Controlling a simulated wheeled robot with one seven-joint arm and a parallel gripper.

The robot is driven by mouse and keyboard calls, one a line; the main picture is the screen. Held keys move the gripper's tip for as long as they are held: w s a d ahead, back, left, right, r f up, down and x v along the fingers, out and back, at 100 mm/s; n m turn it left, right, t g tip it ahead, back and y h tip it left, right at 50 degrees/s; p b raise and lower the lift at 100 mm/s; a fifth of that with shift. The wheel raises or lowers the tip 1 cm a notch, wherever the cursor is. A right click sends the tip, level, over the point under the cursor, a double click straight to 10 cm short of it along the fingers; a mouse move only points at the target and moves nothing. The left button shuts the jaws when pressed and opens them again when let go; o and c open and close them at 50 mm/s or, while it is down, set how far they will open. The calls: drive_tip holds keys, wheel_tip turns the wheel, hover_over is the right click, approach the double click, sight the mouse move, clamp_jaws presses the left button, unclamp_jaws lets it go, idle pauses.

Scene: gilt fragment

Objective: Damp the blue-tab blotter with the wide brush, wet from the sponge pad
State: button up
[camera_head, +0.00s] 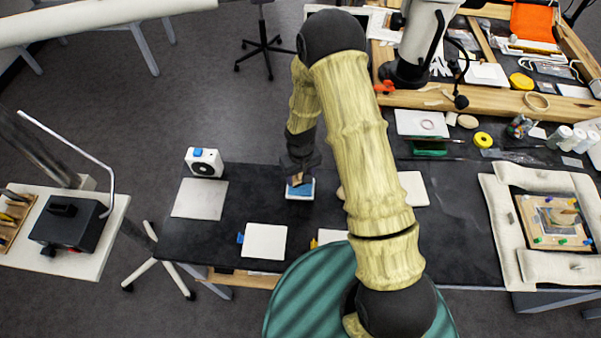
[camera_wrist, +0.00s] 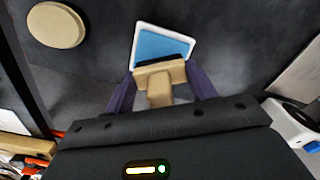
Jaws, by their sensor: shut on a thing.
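The blue sponge pad (camera_head: 301,191) lies in a white tray on the dark bench, and it also shows in the wrist view (camera_wrist: 160,44). My gripper (camera_head: 298,176) is at the pad's far edge. In the wrist view my gripper (camera_wrist: 161,92) is shut on the wide brush (camera_wrist: 159,79), whose wooden body overlaps the pad's near edge.
A yellow-tab white sheet (camera_head: 331,236) lies right of the blotter, partly hidden by my arm. A bare pale sheet (camera_head: 200,199) and a white device with a blue top (camera_head: 205,162) are at left. A round tan disc (camera_wrist: 55,24) shows beside the pad.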

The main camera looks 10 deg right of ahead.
drive_tip(key=shift+f+b, duration=0.3)
drive_tip(key=shift+f, duration=0.55)
drive_tip(key=shift+f+b, duration=0.4)
drive_tip(key=shift+f, duration=0.05)
idle(0.7)
drive_tip(key=shift+s+f, duration=0.15)
idle(1.3)
drive_tip(key=shift+w+r+p, duration=0.2)
drive_tip(key=shift+r+p, duration=2.1)
drive_tip(key=shift+r, duration=1.3)
